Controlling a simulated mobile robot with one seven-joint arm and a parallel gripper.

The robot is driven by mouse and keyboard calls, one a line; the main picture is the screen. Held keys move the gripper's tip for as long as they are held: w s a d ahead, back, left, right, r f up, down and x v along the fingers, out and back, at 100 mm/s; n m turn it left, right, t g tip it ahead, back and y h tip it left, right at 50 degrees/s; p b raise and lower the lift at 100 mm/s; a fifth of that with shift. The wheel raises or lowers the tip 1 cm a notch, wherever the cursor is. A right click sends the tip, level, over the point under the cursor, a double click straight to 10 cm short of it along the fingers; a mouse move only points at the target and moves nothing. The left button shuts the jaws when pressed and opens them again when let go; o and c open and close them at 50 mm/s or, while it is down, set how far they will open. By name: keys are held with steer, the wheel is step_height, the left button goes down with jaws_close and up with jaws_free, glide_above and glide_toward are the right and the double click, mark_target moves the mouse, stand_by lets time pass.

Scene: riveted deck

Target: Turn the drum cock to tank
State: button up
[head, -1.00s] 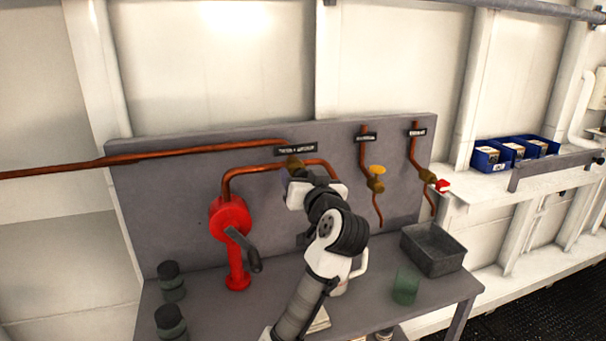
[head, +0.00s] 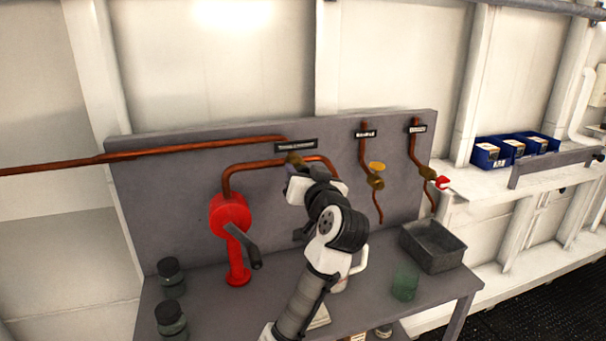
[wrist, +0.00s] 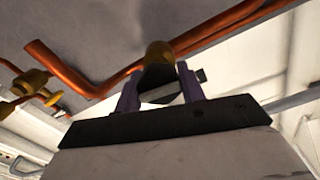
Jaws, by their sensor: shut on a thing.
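The brass drum cock (head: 294,160) sits in the copper pipework under a black label plate (head: 297,145) on the grey panel. My gripper (head: 296,170) is up against it, with the arm in front hiding the lever. In the wrist view, the brass body of the cock (wrist: 158,54) shows just beyond the fingertips. The two purple fingers of my gripper (wrist: 160,88) are shut on a dark and pale part between them, which looks like the cock's handle. Its exact angle is hard to make out.
A red hand pump (head: 231,222) with a grey crank stands left of my arm. Two other cocks, with a yellow knob (head: 377,167) and a red handle (head: 442,183), are to the right. A grey bin (head: 433,250) and green cup (head: 405,283) stand on the bench.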

steer(key=m, duration=0.8)
steer(key=shift+d+m, duration=0.1)
steer(key=shift+m, duration=0.3)
steer(key=m+p, duration=0.1)
steer(key=m, duration=0.3)
steer(key=shift+f, duration=0.1)
steer(key=shift+m, duration=2.1)
steer(key=o, duration=1)
steer(key=shift+f, duration=0.1)
